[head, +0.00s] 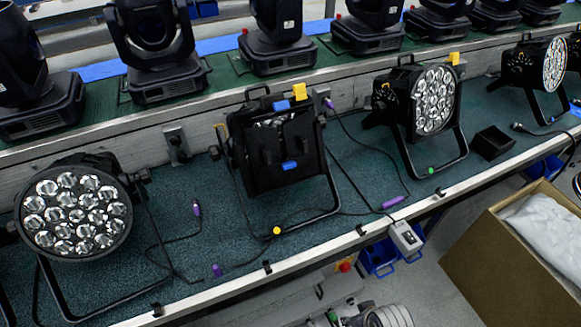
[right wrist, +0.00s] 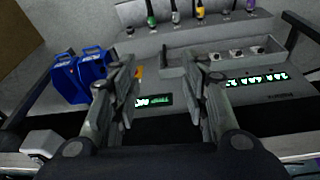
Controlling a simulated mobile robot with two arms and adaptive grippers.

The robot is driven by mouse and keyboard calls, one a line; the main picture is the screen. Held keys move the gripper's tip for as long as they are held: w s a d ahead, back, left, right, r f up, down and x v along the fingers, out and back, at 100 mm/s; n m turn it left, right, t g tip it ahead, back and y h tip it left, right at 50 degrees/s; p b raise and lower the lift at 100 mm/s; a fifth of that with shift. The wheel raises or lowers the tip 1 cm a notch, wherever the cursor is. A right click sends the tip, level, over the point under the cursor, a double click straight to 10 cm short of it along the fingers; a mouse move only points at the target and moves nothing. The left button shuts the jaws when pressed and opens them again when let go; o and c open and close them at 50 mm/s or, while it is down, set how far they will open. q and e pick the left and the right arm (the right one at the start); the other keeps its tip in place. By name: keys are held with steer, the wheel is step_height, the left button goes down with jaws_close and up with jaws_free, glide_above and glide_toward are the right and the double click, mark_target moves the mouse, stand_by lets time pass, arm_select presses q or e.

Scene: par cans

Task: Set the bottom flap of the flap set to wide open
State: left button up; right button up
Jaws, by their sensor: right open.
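The flap set (head: 283,150) is a black, boxy set of flaps on the front of the middle par can. The bottom flap (head: 290,178) stands at its lower front and carries a blue tab (head: 290,165). Another blue tab (head: 282,105) shows at the top edge. A little of the lens (head: 275,122) shows between the flaps; the rest is hidden. I cannot tell the bottom flap's exact angle. In the right wrist view my right gripper (right wrist: 160,65) is open and empty, its fingers apart, away from the flap set. My left gripper is not in view.
Par cans stand left (head: 73,215) and right (head: 430,100) on the dark green bench mat (head: 345,235). Cables with purple connectors (head: 393,202) lie around the flap set. Moving heads line the shelf behind. A cardboard box (head: 500,250) stands front right. Blue bins (right wrist: 78,78) show below my wrist.

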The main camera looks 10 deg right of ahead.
step_height(320, 180, up, 10)
steer(key=w+f+t, duration=0.1)
steer(key=w, duration=0.2)
steer(key=n+t+y, duration=0.2)
steer(key=t+y, duration=0.2)
steer(key=t, duration=0.5)
glide_toward(290, 167)
steer(key=p+x, duration=0.1)
steer(key=x, duration=0.5)
steer(key=shift+w+a+f+p, duration=0.1)
steer(key=shift+w+p, duration=0.3)
steer(key=shift+w+a+f, duration=0.2)
steer(key=shift+w+f, duration=0.1)
steer(key=shift+w, duration=0.3)
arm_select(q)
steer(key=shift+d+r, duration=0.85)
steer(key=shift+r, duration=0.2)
arm_select(e)
steer(key=c, duration=0.8)
